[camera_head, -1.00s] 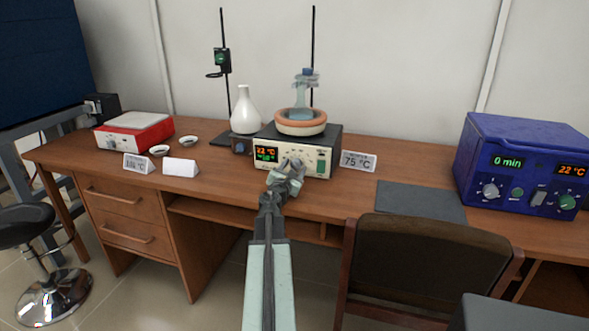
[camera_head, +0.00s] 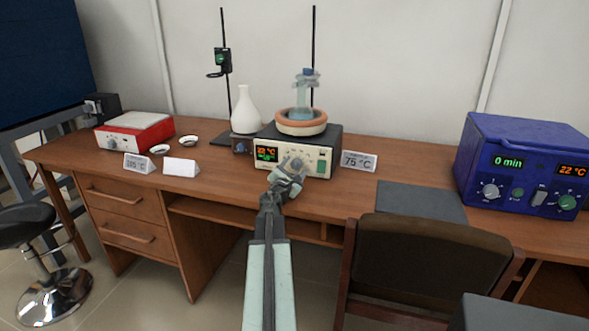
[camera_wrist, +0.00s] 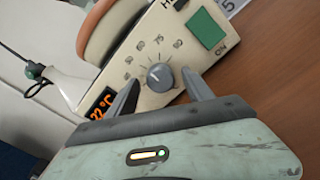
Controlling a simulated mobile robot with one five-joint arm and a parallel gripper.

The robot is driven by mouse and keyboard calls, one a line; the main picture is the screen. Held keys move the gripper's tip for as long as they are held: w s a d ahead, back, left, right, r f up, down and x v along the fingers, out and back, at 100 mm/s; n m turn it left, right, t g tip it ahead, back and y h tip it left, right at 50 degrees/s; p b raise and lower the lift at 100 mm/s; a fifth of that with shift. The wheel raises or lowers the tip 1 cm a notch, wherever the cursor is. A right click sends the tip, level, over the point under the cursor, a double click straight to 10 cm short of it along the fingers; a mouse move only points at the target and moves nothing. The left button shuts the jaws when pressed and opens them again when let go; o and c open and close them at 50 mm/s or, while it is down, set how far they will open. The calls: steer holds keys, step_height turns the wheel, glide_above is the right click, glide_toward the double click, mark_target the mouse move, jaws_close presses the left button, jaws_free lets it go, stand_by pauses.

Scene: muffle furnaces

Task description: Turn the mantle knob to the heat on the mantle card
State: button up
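The heating mantle (camera_head: 283,146) stands on the desk, with a cream front panel, an orange display reading about 22 °C and a green switch. In the wrist view its grey round knob (camera_wrist: 160,77) sits between the fingertips of my gripper (camera_wrist: 160,88). The fingers are spread apart on either side of the knob, with gaps visible. In the head view my gripper (camera_head: 288,176) is in front of the panel and hides part of the knob. The mantle card (camera_head: 359,161), reading 75 °C, stands to the right of the mantle. A glass flask (camera_head: 304,100) sits in the mantle's ring.
A white flask (camera_head: 245,112) and retort stands are left of and behind the mantle. A red hotplate (camera_head: 135,132), cards and small dishes are further left. A chair (camera_head: 425,265) is at the front.

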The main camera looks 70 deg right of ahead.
steer(key=a, duration=0.7)
steer(key=shift+s+a, duration=0.2)
steer(key=shift+a, duration=0.2)
